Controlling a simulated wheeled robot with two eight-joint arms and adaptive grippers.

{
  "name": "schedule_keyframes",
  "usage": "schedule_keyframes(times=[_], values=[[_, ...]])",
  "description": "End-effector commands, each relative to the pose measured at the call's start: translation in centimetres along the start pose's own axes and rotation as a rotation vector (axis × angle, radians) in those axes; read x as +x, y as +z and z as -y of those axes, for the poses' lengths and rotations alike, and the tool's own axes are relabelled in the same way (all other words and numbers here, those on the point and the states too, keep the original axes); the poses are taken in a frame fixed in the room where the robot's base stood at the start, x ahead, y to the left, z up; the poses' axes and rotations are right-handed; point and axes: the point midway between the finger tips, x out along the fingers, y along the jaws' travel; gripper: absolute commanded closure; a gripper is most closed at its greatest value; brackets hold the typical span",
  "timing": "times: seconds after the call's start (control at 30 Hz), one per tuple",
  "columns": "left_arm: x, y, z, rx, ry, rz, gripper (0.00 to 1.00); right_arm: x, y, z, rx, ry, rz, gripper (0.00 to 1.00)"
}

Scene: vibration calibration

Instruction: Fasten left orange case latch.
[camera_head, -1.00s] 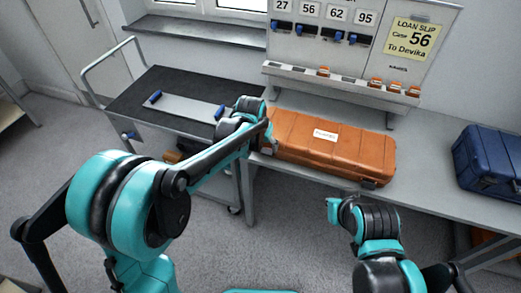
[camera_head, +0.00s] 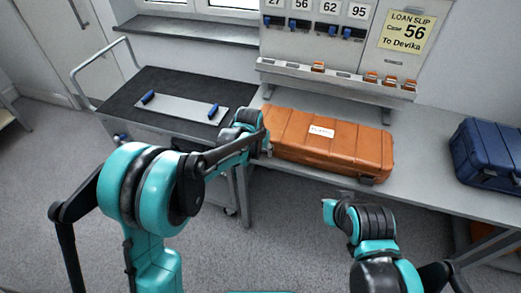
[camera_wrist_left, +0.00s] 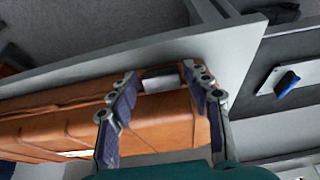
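The orange case (camera_head: 335,145) lies shut on the grey bench, with a white label on its top. My left gripper (camera_head: 266,146) is at the case's left end. In the left wrist view the left gripper (camera_wrist_left: 160,76) is open, its two fingers spread on either side of a small pale latch-like part (camera_wrist_left: 163,81) on the orange case (camera_wrist_left: 160,118). I cannot tell whether the fingers touch it or whether that latch is fastened. My right arm hangs in front of the bench; its wrist end (camera_head: 331,212) shows, but its fingers cannot be made out.
A blue case (camera_head: 488,154) stands at the right of the bench (camera_head: 425,175). Behind is a panel with numbered tags and a yellow loan slip (camera_head: 408,34). A dark-topped cart (camera_head: 180,82) with a grey plate with blue handles stands at the left.

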Motion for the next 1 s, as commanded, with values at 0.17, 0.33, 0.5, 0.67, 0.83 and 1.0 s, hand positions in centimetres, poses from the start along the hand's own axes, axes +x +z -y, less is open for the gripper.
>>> schedule_keyframes(times=[0.17,0.33,0.5,0.67,0.83,1.0], values=[[0.0,0.0,0.0,0.0,0.0,0.0,0.9,0.0,0.0,0.0,0.0,0.0,0.0,1.0],[-0.1,-0.3,0.0,0.0,0.0,0.026,0.9,-0.3,-0.2,0.0,0.0,0.0,0.0,1.0],[-0.3,-1.2,0.0,0.001,0.0,0.17,0.9,-1.6,-1.1,0.0,0.0,0.0,0.0,1.0],[-0.2,-1.6,0.0,0.001,0.0,0.294,0.9,-2.3,-1.6,0.0,0.0,0.0,0.0,1.0],[-0.1,-1.7,0.0,0.001,0.0,0.353,0.9,-2.5,-1.8,0.0,0.0,0.0,0.0,1.0],[0.0,-1.7,0.0,0.0,0.0,0.358,0.9,-2.4,-1.7,0.0,0.0,0.0,0.0,1.0]])
